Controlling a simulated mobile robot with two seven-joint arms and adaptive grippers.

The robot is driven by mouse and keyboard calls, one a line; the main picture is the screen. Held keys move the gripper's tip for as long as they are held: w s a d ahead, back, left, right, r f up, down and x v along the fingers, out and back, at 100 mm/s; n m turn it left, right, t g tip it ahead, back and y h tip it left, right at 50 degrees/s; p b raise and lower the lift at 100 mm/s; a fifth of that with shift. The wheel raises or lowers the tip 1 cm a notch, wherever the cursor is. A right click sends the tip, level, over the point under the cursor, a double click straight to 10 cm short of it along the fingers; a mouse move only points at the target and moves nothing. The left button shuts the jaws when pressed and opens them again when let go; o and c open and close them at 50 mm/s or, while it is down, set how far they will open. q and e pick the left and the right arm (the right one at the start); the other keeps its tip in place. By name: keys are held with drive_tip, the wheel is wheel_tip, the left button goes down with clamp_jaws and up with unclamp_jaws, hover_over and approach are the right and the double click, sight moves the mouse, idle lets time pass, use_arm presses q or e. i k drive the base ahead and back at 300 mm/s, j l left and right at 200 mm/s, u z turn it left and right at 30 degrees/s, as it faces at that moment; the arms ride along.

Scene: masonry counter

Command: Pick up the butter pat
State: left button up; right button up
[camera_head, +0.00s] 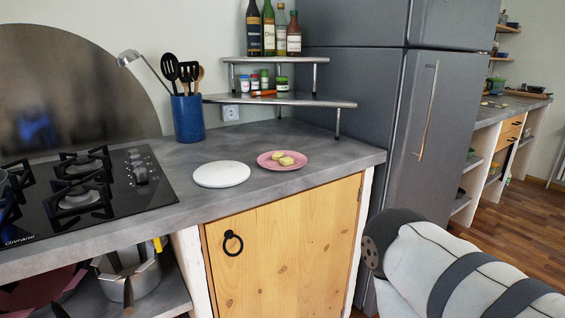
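Neither of my grippers shows. Part of my own arm is at the lower right, well apart from the plate.
A round white board (221,174) lies left of the plate. A blue utensil holder (188,118) and a corner shelf (290,100) with jars and bottles stand behind. A gas hob (110,190) is at left, a tall grey fridge (385,100) at right.

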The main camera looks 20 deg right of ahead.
sight(287, 161)
drive_tip(key=i+l, duration=0.1)
drive_tip(key=l, duration=0.6)
drive_tip(key=i+l, duration=0.1)
drive_tip(key=l, duration=0.65)
